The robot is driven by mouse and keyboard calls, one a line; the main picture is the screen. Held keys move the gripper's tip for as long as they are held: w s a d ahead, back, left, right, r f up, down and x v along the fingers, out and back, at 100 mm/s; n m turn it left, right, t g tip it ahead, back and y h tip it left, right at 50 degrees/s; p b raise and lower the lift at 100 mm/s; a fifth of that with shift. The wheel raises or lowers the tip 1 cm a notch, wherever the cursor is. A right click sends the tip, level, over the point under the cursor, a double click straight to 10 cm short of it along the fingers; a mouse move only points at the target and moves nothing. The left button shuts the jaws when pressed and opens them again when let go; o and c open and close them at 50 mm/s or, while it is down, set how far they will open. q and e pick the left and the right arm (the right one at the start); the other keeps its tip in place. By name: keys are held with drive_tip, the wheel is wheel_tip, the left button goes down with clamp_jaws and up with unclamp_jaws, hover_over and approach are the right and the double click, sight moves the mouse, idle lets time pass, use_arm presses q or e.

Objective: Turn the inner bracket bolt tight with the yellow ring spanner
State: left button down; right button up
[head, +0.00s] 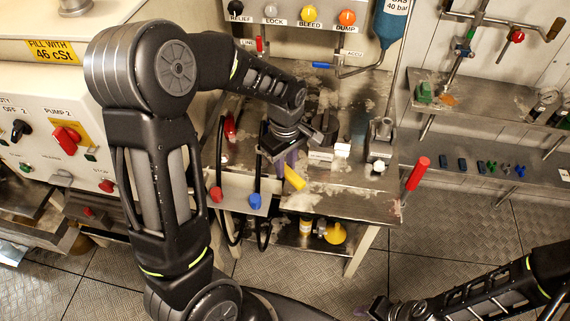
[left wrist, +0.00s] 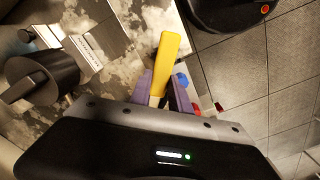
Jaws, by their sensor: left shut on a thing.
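The yellow ring spanner (head: 294,177) shows as a yellow handle near the front edge of the metal bench (head: 345,203). My left gripper (head: 288,163) is above the bench, shut on the spanner. In the left wrist view the yellow spanner (left wrist: 170,52) sticks out between the purple fingers of my left gripper (left wrist: 163,82). The spanner's ring end is hidden by the gripper, and I cannot make out the inner bracket bolt. My right gripper (head: 375,308) is low at the bottom of the head view, away from the bench; its jaws are unclear.
White blocks (head: 342,150) and a dark cylinder (left wrist: 40,78) stand beside my left gripper. A red-handled lever (head: 417,173) rises at the right. A shelf (head: 475,178) holds small parts. The floor ahead is clear.

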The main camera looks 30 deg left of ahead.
sight(285, 186)
use_arm(q)
drive_tip(key=shift+f, duration=0.15)
drive_tip(key=shift+f+b, duration=1.35)
drive_tip(key=shift+f, duration=0.35)
drive_tip(key=shift+f+b, duration=1.15)
drive_tip(key=shift+f, duration=0.1)
